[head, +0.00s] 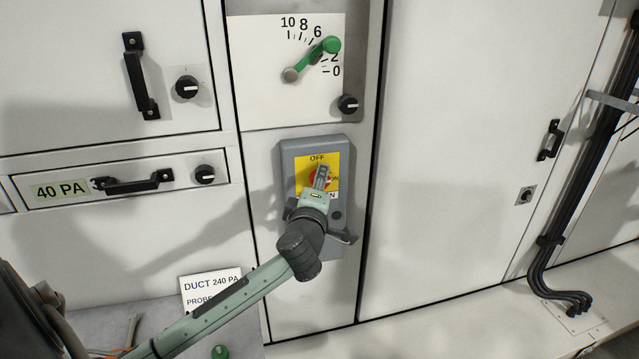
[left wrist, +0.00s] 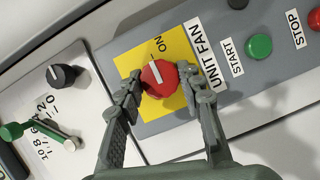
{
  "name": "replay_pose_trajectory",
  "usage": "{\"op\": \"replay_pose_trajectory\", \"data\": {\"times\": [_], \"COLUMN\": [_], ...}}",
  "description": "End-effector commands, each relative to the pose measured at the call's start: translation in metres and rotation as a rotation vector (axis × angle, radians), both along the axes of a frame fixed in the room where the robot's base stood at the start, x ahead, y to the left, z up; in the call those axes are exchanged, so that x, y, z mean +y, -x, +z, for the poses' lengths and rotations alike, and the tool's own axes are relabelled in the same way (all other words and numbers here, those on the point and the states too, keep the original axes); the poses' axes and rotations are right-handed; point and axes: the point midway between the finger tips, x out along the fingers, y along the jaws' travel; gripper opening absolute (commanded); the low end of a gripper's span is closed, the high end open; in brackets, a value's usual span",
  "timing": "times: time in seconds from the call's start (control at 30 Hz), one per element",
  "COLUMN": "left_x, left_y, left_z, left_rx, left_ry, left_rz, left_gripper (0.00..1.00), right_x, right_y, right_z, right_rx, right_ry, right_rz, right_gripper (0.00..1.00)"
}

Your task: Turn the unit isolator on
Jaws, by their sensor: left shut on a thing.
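The unit isolator is a red rotary knob with a white pointer bar (left wrist: 158,80) on a yellow plate (left wrist: 178,52). My left gripper (left wrist: 160,92) is shut on the knob, one finger on each side. In the left wrist view the white bar lies roughly toward the ON side of the plate. In the head view the yellow plate (head: 332,164) shows OFF at the top and ON at the right, on a grey switch box (head: 288,160). There my left gripper (head: 322,178) covers most of the knob. My right gripper is not in view.
A green start button (left wrist: 260,46) and a red stop button (left wrist: 315,19) sit beside the UNIT FAN label. Above the box is a green lever (head: 318,56) on a numbered scale, with a black knob (head: 348,104).

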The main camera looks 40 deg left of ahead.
Motion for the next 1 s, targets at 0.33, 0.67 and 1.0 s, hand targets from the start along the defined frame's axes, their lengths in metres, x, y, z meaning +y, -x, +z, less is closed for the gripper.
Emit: {"op": "replay_pose_trajectory", "data": {"times": [0.33, 0.67, 1.0], "left_x": [-0.001, 0.000, -0.011], "left_y": [0.000, 0.000, 0.021], "left_z": [0.000, 0.000, 0.001], "left_rx": [0.002, 0.001, 0.003], "left_ry": [-0.002, -0.002, 0.001], "left_rz": [-0.002, 0.000, -0.003], "left_gripper": [0.08, 0.58, 0.58], "right_x": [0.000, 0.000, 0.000], "right_y": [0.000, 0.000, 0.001], "right_z": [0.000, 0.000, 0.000], "right_rx": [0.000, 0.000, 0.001], "right_ry": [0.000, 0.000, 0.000], "right_rz": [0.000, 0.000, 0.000], "right_gripper": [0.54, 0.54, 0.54]}}
